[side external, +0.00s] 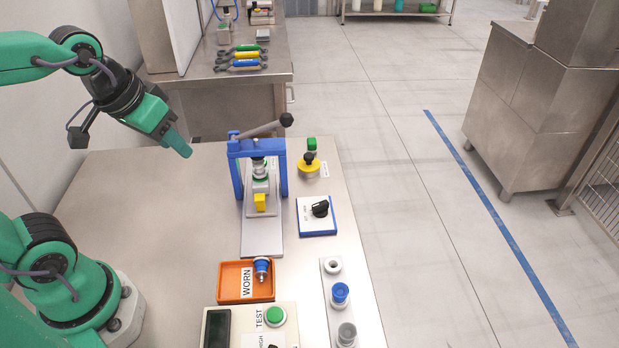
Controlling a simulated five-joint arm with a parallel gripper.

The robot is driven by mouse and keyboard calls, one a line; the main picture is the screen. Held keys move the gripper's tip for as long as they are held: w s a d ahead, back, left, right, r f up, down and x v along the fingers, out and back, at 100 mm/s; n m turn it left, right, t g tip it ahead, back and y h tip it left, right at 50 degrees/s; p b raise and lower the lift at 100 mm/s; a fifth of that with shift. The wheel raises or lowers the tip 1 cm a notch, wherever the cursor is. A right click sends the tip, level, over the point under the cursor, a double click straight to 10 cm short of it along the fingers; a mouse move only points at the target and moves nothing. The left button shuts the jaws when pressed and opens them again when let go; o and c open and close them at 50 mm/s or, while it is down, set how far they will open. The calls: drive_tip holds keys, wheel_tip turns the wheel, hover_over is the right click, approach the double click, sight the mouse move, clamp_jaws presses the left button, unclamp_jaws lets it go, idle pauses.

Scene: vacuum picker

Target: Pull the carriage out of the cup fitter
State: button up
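The cup fitter (233,172) is a blue frame on a grey base plate, with a grey lever ending in a black knob across its top. The carriage (258,187) is a grey block with a yellow handle (260,202) at its near end. It sits on the base plate (262,240) partly under the frame, with a green-ringed fitting on it. My gripper (184,150) is left of the cup fitter, raised above the table and apart from the carriage. Its fingers overlap from this side, so I cannot tell whether they are open.
In front stand an orange WORN tray (232,272) holding a blue-topped part (262,270), a TEST box (290,318) with a green button, and a cup rack (329,305). Right are a black rotary switch (320,209) and a yellow knob (309,167). Table left is clear.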

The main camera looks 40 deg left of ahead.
drive_tip(key=w+d+f+n+g, duration=0.25)
drive_tip(key=w+f+n, duration=0.2)
drive_tip(key=w, duration=0.35)
drive_tip(key=n+g, duration=0.2)
drive_tip(key=n, duration=0.1)
hover_over(260, 199)
drive_tip(key=f, duration=0.8)
drive_tip(key=shift+s+a+f, duration=0.2)
drive_tip(key=shift+f, duration=0.1)
drive_tip(key=shift+w+d+f+g, duration=0.15)
drive_tip(key=shift+w+f+g, duration=0.1)
drive_tip(key=shift+f, duration=0.25)
drive_tip(key=shift+f, duration=3.9)
clamp_jaws()
